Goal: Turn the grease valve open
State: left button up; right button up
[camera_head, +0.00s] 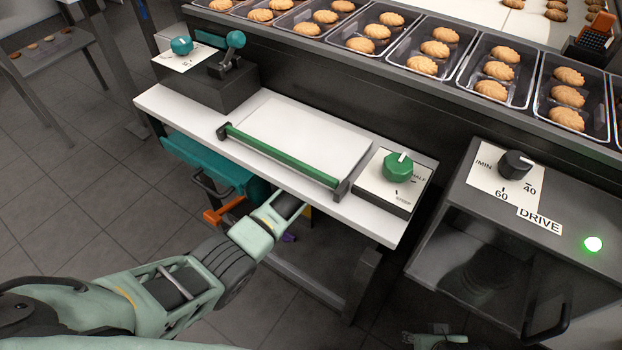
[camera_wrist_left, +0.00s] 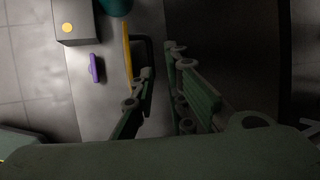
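No part is labelled as the grease valve. An orange lever (camera_head: 224,211) sticks out below the table beside a teal tank (camera_head: 188,160). A yellow-orange bar (camera_wrist_left: 127,55) shows in the left wrist view near a dark handle; I cannot tell if it is the same lever. My left gripper (camera_wrist_left: 162,62) is below the table edge, its two fingers apart with nothing visible between them. The bar is left of the fingers, not between them. In the head view the table edge hides the fingertips. Only a pale green piece of my right arm (camera_head: 440,341) shows; its fingers are hidden.
The white table (camera_head: 190,110) carries a green bar (camera_head: 280,157) and a green knob (camera_head: 398,165) on a panel. A DRIVE box (camera_head: 480,240) stands to the right. A purple handle (camera_wrist_left: 95,68) is left of my left gripper. Biscuit trays line the back.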

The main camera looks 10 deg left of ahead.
aim_at(286, 236)
jog(key=k, duration=1)
